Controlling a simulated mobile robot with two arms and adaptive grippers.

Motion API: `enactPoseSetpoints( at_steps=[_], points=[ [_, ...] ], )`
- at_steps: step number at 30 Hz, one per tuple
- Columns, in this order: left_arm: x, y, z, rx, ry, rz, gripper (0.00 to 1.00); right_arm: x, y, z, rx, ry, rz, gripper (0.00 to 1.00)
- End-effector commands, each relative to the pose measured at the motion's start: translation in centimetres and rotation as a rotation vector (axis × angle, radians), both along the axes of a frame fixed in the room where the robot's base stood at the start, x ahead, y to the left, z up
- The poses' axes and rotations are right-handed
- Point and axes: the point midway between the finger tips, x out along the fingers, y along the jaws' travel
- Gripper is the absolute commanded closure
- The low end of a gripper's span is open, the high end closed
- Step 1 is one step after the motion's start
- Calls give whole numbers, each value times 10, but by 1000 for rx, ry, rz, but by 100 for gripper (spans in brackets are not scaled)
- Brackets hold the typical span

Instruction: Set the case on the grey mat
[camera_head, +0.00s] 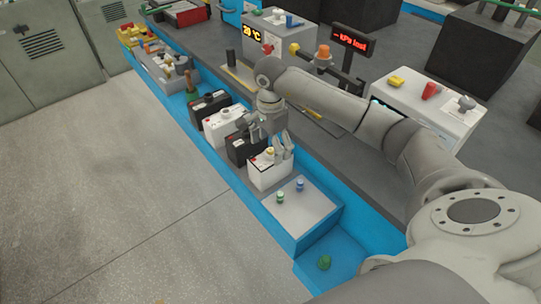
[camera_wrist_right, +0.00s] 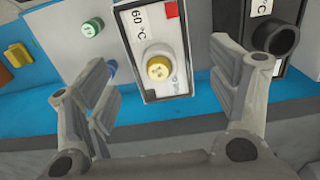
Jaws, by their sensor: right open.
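A white battery-like case (camera_head: 268,171) with a dark edge and a yellow cap stands upright in a row on the bench. In the right wrist view the case (camera_wrist_right: 152,28) shows a "60 °C" label and a red square. My right gripper (camera_head: 270,138) is above the row, close to this case. Its fingers (camera_wrist_right: 165,95) are apart, with the case seen between them and nothing held. I cannot tell whether a finger touches the case. A flat grey surface (camera_head: 310,212) lies beside it at the near end; I cannot tell if it is the mat. My left gripper is out of view.
A black case (camera_head: 238,149) stands directly behind the white one, with a white case (camera_head: 222,124) and another black case (camera_head: 208,104) farther along. A green knob (camera_head: 280,197) and a blue knob (camera_head: 299,185) stand on the grey surface. A green item (camera_head: 324,262) lies on the blue bench end.

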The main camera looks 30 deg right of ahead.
Motion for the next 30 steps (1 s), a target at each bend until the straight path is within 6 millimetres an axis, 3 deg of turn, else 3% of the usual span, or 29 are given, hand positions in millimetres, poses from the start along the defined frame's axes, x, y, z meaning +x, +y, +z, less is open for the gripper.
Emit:
enactPoseSetpoints(
  at_steps=[6,12,30],
  points=[
    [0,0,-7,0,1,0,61,1,0,47,-1,-4,0,20],
    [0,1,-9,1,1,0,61,0,0,70,-1,-1,0,20],
    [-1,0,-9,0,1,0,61,0,0,75,0,1,0,20]
  ],
)
